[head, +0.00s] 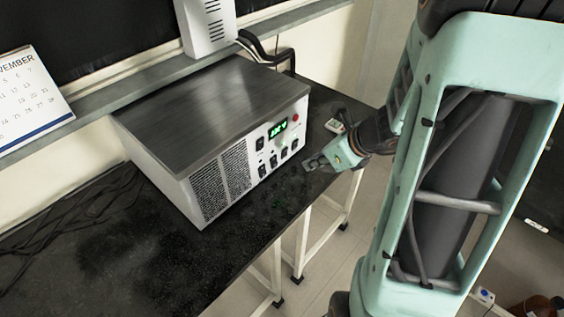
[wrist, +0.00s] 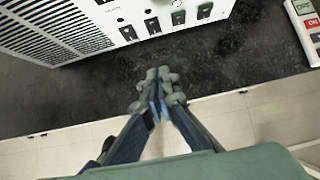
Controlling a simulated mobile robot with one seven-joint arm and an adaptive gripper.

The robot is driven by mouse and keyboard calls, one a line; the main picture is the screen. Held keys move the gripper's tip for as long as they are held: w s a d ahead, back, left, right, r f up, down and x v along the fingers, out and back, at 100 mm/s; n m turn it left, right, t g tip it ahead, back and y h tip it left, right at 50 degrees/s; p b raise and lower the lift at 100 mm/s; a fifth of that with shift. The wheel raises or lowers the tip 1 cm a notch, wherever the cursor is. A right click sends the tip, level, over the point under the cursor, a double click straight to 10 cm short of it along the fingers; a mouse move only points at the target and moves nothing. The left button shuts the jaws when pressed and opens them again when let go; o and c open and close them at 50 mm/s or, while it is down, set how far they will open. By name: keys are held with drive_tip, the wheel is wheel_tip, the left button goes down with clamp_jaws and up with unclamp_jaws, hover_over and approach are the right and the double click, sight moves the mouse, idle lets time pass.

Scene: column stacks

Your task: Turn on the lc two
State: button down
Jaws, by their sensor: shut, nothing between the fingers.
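A grey metal box with a white front (head: 215,115) stands on the black bench. Its front panel has a lit green display (head: 278,129), a red round button (head: 295,118) and several dark switches (head: 273,160). In the wrist view a row of these switches (wrist: 153,25) runs along the lower panel edge. I cannot read which one is lc two, nor tell their positions. My gripper (head: 313,163) is shut and empty, in front of the panel's right part and apart from it. In the wrist view my gripper (wrist: 158,86) points toward the switch row across a strip of bench.
A small box with ON and OFF buttons (wrist: 304,27) lies right of the metal box. Black cables (head: 85,205) lie on the bench (head: 110,265) at left. A calendar (head: 28,100) and a white unit (head: 208,25) stand on the ledge behind. The bench edge is below my gripper.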

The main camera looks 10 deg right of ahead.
sight(275, 166)
drive_tip(key=b+x, duration=0.2)
drive_tip(key=x, duration=0.8)
drive_tip(key=shift+f+b, duration=0.1)
drive_tip(key=shift+b, duration=0.25)
drive_tip(key=shift+w+a+p, duration=0.3)
drive_tip(key=shift+w+a, duration=0.5)
drive_tip(key=shift+w, duration=0.2)
drive_tip(key=shift+w+a+f, duration=0.15)
drive_tip(key=shift+w+a, duration=0.25)
drive_tip(key=shift+w, duration=0.25)
drive_tip(key=shift+f, duration=0.1)
drive_tip(key=b, duration=0.2)
drive_tip(key=shift+w+f+b, duration=0.15)
drive_tip(key=shift+f+b, duration=0.15)
drive_tip(key=shift+b, duration=0.05)
drive_tip(key=shift+a+r, duration=0.15)
drive_tip(key=shift+r, duration=0.3)
